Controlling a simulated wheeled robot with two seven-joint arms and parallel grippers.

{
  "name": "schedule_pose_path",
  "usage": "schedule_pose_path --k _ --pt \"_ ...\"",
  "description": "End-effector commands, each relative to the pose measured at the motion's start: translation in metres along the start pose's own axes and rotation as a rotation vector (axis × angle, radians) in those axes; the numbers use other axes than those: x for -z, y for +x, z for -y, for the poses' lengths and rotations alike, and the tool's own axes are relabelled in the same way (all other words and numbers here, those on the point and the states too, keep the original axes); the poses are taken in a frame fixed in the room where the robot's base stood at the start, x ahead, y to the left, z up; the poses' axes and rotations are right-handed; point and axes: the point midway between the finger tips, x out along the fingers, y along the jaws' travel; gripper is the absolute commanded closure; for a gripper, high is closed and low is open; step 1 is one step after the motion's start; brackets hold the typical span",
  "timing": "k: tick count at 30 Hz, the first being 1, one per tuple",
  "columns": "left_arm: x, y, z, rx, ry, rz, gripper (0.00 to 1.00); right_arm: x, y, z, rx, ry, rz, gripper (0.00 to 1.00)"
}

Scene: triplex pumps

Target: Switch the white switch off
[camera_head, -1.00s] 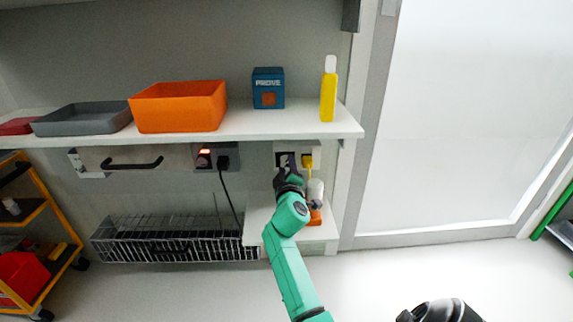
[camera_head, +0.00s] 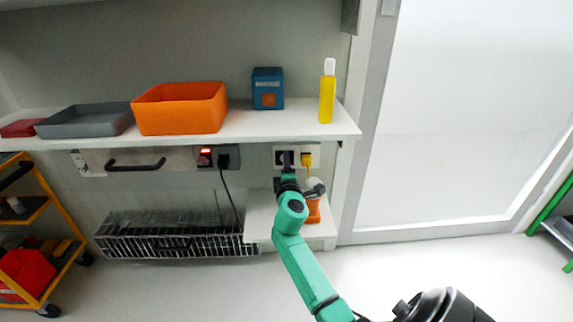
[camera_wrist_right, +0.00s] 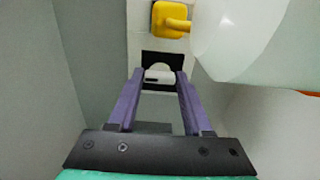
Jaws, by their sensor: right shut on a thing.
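The white switch (camera_wrist_right: 158,75) sits in a black plate in the right wrist view, on a pale wall panel (camera_head: 310,149) under the shelf. My right gripper (camera_wrist_right: 160,75) has its two purple fingertips at either side of the switch and is shut on it. In the head view my right gripper (camera_head: 288,160) reaches up to the panel and hides the switch. The switch's exact position, on or off, cannot be told. My left gripper is not in view.
A yellow plug (camera_wrist_right: 171,19) is right beside the switch. The wide white shelf (camera_head: 250,127) overhangs the panel. Another socket with a lit red switch (camera_head: 205,157) is left.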

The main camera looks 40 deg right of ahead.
Motion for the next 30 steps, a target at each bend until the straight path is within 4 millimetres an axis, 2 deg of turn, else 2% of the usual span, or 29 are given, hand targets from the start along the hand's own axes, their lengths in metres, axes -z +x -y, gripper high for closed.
schedule_pose_path --k 10,11,12,13,24,26,30 --pt "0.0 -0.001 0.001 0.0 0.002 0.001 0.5 0.0 0.0 0.001 0.001 -0.008 0.001 1.0" --pt "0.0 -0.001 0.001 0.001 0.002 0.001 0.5 0.0 0.0 0.001 0.001 -0.008 0.001 0.46" --pt "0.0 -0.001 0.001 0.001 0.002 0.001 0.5 0.0 0.0 0.001 0.001 -0.008 0.001 0.31" --pt "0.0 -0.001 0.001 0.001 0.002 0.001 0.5 0.0 0.0 0.001 0.001 -0.008 0.001 0.2" --pt "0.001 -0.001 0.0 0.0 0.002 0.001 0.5 0.0 -0.003 0.0 0.0 -0.005 -0.001 0.2" --pt "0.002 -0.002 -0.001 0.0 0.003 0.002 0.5 0.001 -0.009 0.001 0.002 -0.005 -0.001 0.2" --pt "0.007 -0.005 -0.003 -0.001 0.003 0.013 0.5 0.0 -0.038 0.0 0.004 -0.004 -0.002 0.2"
